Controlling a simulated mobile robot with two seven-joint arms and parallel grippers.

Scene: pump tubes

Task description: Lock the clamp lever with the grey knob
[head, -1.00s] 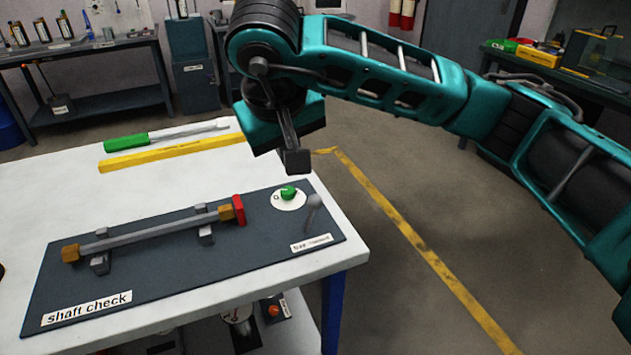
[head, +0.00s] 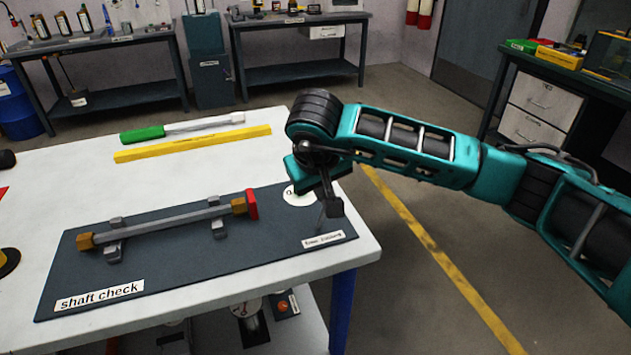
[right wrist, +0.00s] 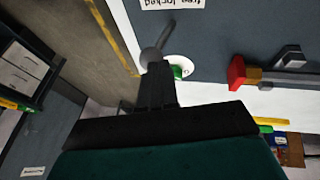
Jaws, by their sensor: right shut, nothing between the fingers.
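The clamp lever (right wrist: 164,35) is a thin grey rod with a round grey knob (right wrist: 151,57) at its end. It stands at the right end of the dark board, and in the head view my right gripper mostly hides it. My right gripper (head: 333,207) is shut and empty, pointing down at the lever. In the right wrist view its fingertips (right wrist: 156,72) are close to the grey knob; I cannot tell whether they touch. A "free / locked" label (head: 323,240) lies beside the lever. My left gripper is not in view.
The dark "shaft check" board (head: 190,272) carries a shaft (head: 165,223) on two supports, with a red end piece (head: 251,204). A yellow bar (head: 190,143) lies behind. The table's right edge is near.

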